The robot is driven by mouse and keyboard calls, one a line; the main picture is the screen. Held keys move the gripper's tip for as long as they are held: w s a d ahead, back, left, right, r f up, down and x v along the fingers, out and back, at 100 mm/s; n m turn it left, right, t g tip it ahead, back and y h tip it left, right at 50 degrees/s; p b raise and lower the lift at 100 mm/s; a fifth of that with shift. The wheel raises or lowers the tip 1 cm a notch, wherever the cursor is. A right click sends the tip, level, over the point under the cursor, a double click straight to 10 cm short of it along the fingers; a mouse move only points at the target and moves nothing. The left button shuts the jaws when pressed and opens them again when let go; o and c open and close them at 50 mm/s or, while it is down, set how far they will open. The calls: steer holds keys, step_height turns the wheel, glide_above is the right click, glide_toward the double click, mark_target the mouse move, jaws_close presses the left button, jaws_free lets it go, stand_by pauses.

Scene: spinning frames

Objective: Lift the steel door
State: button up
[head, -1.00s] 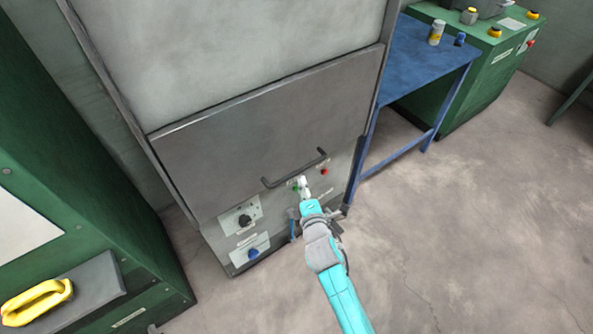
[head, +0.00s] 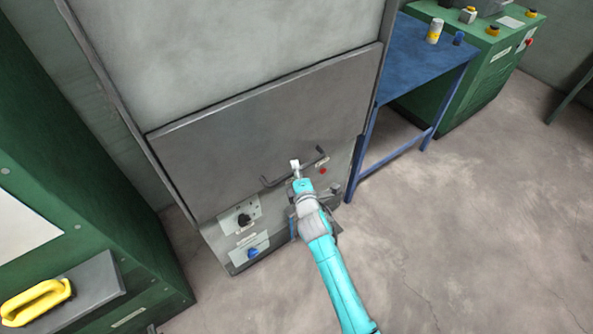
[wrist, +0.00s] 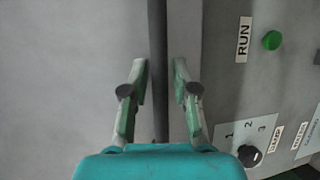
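The steel door (head: 230,135) is a flat grey panel on the front of the cabinet in the head view, with its lower edge just above the control panel. A dark bar handle (head: 313,160) runs across its lower part. My gripper (head: 295,164) is at the middle of this handle and hides part of it. In the wrist view my gripper (wrist: 161,72) is open, its two fingers on either side of a dark upright band that looks like the handle. The door (wrist: 70,80) fills the left side there. I cannot tell whether the fingers touch the bar.
The control panel below the door has a black knob (head: 244,220), a blue knob (head: 253,253) and a red button (head: 323,170). A green button (wrist: 272,40) shows in the wrist view. A blue table (head: 425,55) stands right; a green cabinet (head: 70,150) stands left. Floor at right is clear.

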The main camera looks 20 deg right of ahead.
jaws_close()
steer(key=shift+r, duration=0.1)
step_height(320, 180, up, 35)
stand_by(0.3)
steer(key=shift+o, duration=2.4)
jaws_free()
steer(key=shift+s, duration=0.1)
steer(key=v, duration=1.1)
steer(key=shift+s, duration=0.4)
